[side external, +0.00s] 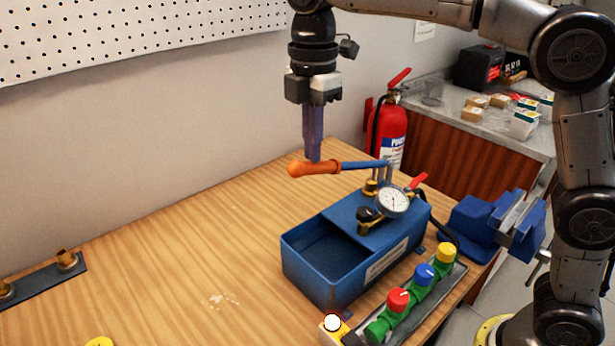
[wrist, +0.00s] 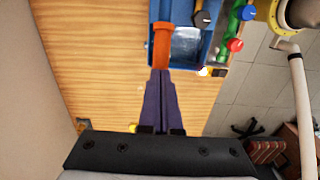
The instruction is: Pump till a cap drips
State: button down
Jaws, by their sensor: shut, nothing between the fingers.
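The blue test pump (side external: 345,247) sits on the wooden bench, with an open-topped tank at its left end. Its blue lever (side external: 362,165) has an orange grip (side external: 312,168) and lies near level; the grip also shows in the wrist view (wrist: 162,45). My gripper (side external: 314,158) is shut and empty, pointing down with its fingertips right at the top of the grip; I cannot tell whether they touch. A dial gauge (side external: 393,201) faces the camera. Red (side external: 398,300), blue (side external: 424,274) and yellow (side external: 446,252) caps stand on green fittings in a row. No drip is visible.
A lit white lamp on a yellow block (side external: 332,323) stands at the row's near end. A blue vise (side external: 495,222) is at the right edge, a fire extinguisher (side external: 390,130) behind. A plate with brass fittings (side external: 45,280) lies left. The bench left of the pump is mostly clear.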

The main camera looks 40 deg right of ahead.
notch_tip(320, 180, down, 10)
jog(key=a, duration=0.2)
jog(key=r, duration=0.4)
jog(key=d+r, duration=0.1)
jog(key=r, duration=0.3)
jog(key=d+r, duration=0.1)
jog(key=r, duration=0.3)
jog(key=shift+d, duration=0.15)
jog(key=shift+f, duration=0.15)
notch_tip(320, 180, down, 12)
jog(key=a, duration=0.2)
jog(key=r, duration=0.4)
jog(key=d+r, duration=0.1)
jog(key=r, duration=0.3)
jog(key=d+r, duration=0.1)
jog(key=r, duration=0.3)
jog(key=shift+r, duration=0.1)
